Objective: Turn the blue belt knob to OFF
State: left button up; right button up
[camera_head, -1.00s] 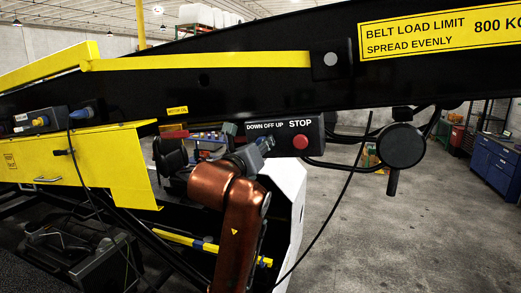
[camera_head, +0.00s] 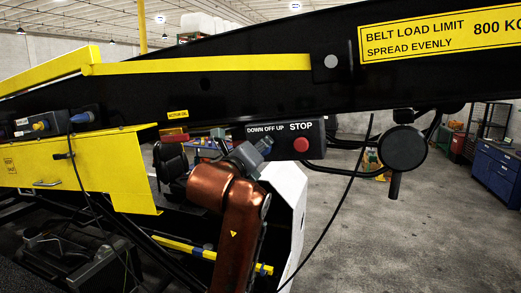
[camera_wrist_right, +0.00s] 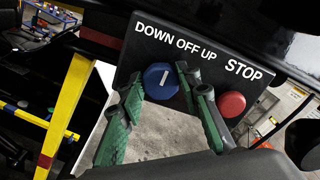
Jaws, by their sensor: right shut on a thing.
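The round blue belt knob (camera_wrist_right: 161,80) is on the black control box, below the words DOWN OFF UP, in the right wrist view. Its white pointer line stands close to square with the lettering, roughly toward OFF. My right gripper (camera_wrist_right: 162,77) has its green-padded fingers shut on the knob, one on each side. In the head view my right gripper (camera_head: 259,148) is at the box's lower left and hides the knob. My left gripper is not in view.
The red STOP button (camera_wrist_right: 232,104) sits just right of my right finger, on the same control box (camera_head: 316,147). A black cable (camera_head: 345,195) hangs to the right of my arm. The black beam (camera_head: 250,85) runs above, and a round black housing (camera_head: 402,147) is further right.

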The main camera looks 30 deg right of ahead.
jog(key=o, duration=1.1)
jog(key=v, duration=1.2)
